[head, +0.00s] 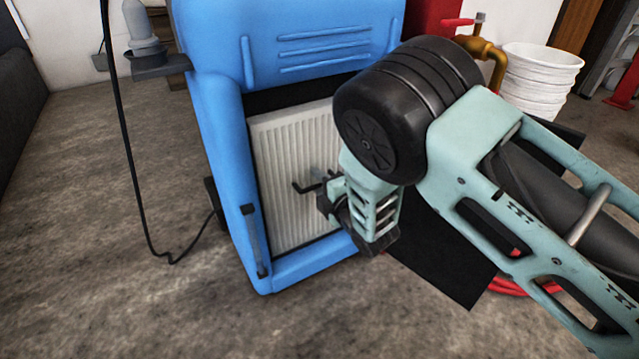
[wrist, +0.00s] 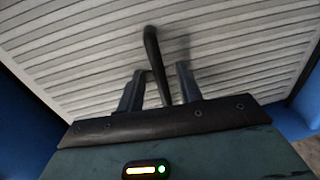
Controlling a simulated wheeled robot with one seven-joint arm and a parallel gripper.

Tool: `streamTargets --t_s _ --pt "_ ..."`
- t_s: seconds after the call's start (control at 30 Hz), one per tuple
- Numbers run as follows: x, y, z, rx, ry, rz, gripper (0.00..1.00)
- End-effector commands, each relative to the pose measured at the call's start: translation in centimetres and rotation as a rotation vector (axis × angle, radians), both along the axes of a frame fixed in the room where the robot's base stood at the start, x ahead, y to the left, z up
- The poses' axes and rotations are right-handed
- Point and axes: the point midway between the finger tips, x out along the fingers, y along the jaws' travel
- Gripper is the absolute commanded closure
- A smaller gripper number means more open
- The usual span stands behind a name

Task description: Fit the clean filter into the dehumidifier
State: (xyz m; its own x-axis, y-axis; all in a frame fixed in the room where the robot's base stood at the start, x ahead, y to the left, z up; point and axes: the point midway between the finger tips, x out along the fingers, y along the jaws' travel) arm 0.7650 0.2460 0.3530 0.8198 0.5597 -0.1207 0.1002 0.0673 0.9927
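The blue dehumidifier (head: 224,165) stands on the floor, its front opening facing me. A white pleated filter (head: 285,160) stands in that opening, with a dark gap above its top edge; I cannot tell how deeply it is seated. The filter (wrist: 80,60) fills most of the wrist view. A black bent handle (wrist: 152,50) sticks out from the filter's face. My gripper (wrist: 160,70) is open, with one finger on each side of the handle and visible gaps between. In the head view my gripper (head: 325,186) is at the filter's lower middle, partly hidden by my wrist.
A flat black panel (head: 455,255) lies or hangs right of the dehumidifier, partly behind my arm. White stacked buckets (head: 540,85) and a brass pipe with a red valve handle (head: 460,22) are behind. A black cable (head: 135,190) runs down on the left.

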Motion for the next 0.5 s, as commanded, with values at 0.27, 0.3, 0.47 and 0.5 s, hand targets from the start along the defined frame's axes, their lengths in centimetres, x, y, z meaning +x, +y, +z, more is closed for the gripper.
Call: streamTargets --t_s 0.27,0.3,0.47,0.5 --pt "-1.1 -0.7 0.3 -0.003 0.004 0.000 0.65" --pt "-1.6 -1.1 0.4 -0.003 0.004 0.000 0.65" --pt "-4.4 -3.0 1.0 -0.004 0.006 -0.001 0.65" --pt "-5.2 -3.6 1.2 -0.005 0.005 -0.001 0.65"
